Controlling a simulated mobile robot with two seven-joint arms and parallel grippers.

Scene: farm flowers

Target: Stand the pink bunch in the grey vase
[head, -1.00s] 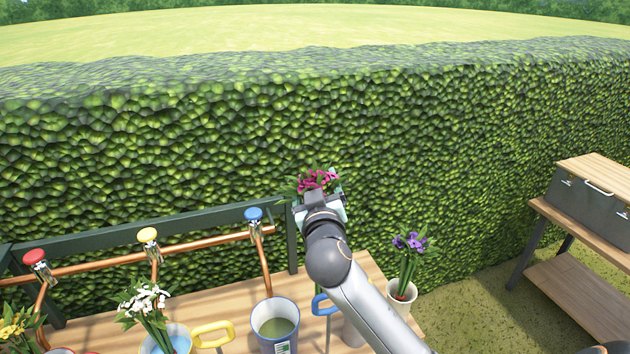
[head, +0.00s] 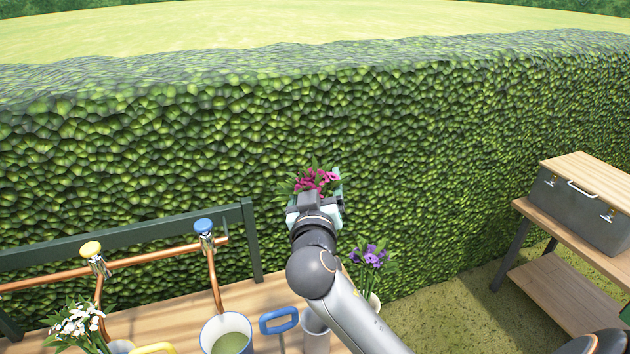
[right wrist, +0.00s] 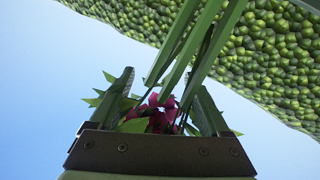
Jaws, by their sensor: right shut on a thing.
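The pink bunch (head: 316,181), magenta flowers with green leaves, is held up above the bench in front of the hedge. My right gripper (head: 316,200) is shut on it. In the right wrist view the pink flowers (right wrist: 158,112) are low between the fingers of my gripper (right wrist: 165,100), and green stems (right wrist: 205,40) run up and right. In the head view the stems are hidden behind my gripper and arm. A grey vase (head: 315,322) stands on the bench at the bottom, partly covered by my right arm; its inside cannot be made out. My left gripper is not in view.
A purple bunch (head: 370,256) stands in a pale vase (head: 374,302) right of my arm. Left are a blue-handled tool (head: 279,321), a bucket (head: 226,338), white flowers (head: 76,325) and taps on a copper pipe (head: 150,259). A toolbox (head: 585,205) sits on a side table.

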